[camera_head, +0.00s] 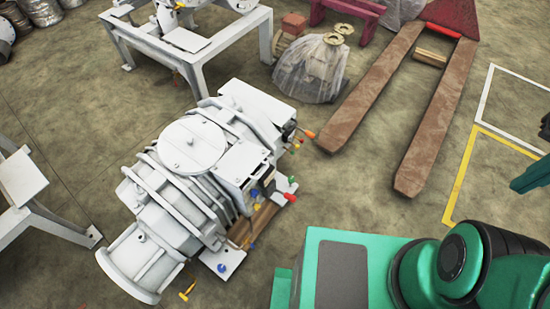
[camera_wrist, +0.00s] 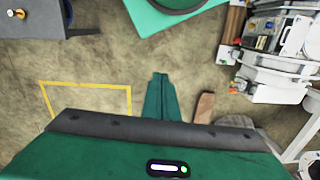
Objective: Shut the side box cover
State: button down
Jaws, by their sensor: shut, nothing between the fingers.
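The white screw vacuum machine (camera_head: 185,185) stands left of centre in the head view, and part of it shows at the upper right of the wrist view (camera_wrist: 288,88). Its side box (camera_head: 243,168) is on the machine's right side. In the wrist view, the side box (camera_wrist: 268,35) shows dark parts inside, so it looks open. I cannot clearly make out the cover or its angle. My gripper (camera_wrist: 160,76) is shut and empty, pointing over bare floor, well apart from the box.
Brown pallet-jack forks (camera_head: 385,100) lie behind and right of the machine. A wrapped bundle (camera_head: 312,68) sits by them. White frames stand at the back and left (camera_head: 20,180). Yellow lines (camera_head: 460,175) mark open floor at right. Small coloured fittings stick out beside the box.

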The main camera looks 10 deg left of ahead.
aim_at(238, 164)
jog(key=z, duration=0.05)
jog(key=k, duration=1)
jog(key=u, duration=0.45)
jog(key=i, duration=1)
jog(key=z, duration=0.05)
